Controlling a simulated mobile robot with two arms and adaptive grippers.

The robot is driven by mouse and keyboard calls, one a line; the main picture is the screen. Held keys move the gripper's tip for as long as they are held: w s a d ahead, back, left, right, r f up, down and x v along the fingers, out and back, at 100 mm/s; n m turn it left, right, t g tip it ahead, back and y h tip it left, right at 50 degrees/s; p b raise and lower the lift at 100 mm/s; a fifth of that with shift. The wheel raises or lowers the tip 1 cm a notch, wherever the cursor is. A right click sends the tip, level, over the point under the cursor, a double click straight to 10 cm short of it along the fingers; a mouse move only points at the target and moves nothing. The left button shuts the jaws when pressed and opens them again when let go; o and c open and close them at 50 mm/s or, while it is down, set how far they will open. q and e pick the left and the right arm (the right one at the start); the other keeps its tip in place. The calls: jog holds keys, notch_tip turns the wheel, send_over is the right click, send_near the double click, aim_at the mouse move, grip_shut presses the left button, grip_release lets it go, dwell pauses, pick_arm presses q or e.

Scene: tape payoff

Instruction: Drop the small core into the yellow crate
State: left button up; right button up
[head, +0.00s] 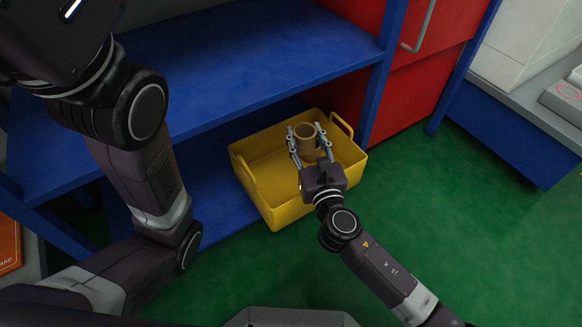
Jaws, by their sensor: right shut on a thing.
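The small core (307,139) is a short tan tube with an open end, in the middle of the head view. My right gripper (308,141) is shut on it, with one finger on each side. The yellow crate (248,184) has raised handles at its two ends. The core and gripper show over its right part. How high the core is above the crate's floor is hard to tell. My right gripper and forearm hide part of the crate's near wall. My left arm comes in at the upper left, and its gripper fingers are out of view.
The crate sits at a blue shelf unit (240,50), partly under its upper shelf. A blue post (377,90) and a red cabinet (425,75) stand behind the crate on the right. A grey-topped bench (510,110) is at the far right. Green floor (440,220) is clear at the right.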

jog(key=o, duration=1.2)
jog(key=v, duration=0.7)
jog(key=shift+s+d, duration=0.1)
jog(key=shift+s, duration=0.15)
